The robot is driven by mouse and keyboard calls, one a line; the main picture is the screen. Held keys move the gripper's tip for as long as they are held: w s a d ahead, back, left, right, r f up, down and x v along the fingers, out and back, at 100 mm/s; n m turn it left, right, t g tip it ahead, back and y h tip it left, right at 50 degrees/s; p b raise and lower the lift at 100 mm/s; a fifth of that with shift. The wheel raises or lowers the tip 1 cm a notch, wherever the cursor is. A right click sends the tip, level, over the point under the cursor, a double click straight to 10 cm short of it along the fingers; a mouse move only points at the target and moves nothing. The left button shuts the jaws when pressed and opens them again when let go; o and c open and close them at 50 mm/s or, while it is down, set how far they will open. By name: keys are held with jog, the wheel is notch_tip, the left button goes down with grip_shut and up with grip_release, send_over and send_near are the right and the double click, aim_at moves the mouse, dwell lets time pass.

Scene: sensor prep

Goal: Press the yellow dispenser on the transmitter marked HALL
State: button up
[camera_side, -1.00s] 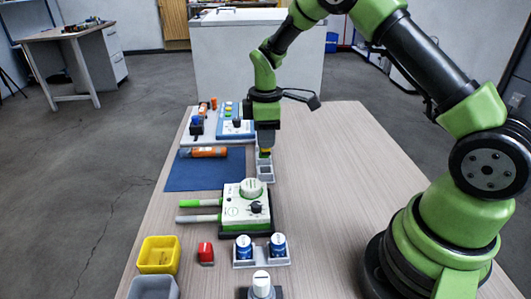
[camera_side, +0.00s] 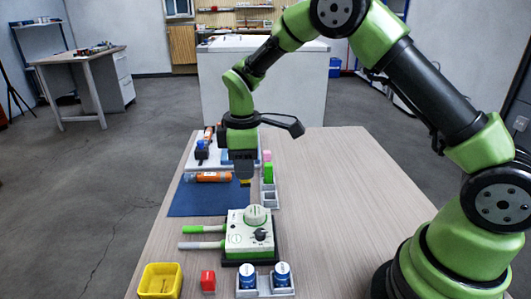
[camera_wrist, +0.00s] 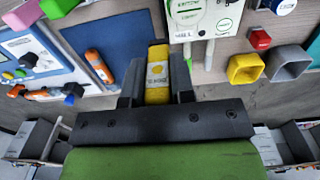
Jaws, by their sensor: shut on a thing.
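My gripper (camera_side: 244,177) is shut on the yellow dispenser (camera_wrist: 157,72), a block with a pale label. In the side view the dispenser (camera_side: 244,183) shows below the fingers, above the right edge of the blue mat (camera_side: 195,201). The wrist view shows my gripper (camera_wrist: 157,88) with a jaw on each side of it. A white and green transmitter (camera_side: 240,235) with a round top and a dark knob stands on a black base in front of the mat. It also shows in the wrist view (camera_wrist: 205,18); its small lettering is hard to read. A blue and white device (camera_wrist: 25,55) stands beyond the mat.
An orange tube (camera_side: 208,177) lies on the mat. A red block (camera_side: 208,280), yellow bin (camera_side: 160,281) and blue-labelled jars (camera_side: 282,274) stand in front.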

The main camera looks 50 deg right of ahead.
aim_at(235, 216)
jog(key=shift+s+a+f, duration=0.15)
jog(key=shift+a+f, duration=0.85)
jog(key=shift+a, duration=0.05)
jog(key=shift+s+a+f, duration=0.15)
jog(key=shift+a+f, duration=0.85)
jog(key=shift+f, duration=0.95)
dwell(1.4)
notch_tip(235, 216, up, 8)
dwell(1.1)
dwell(0.5)
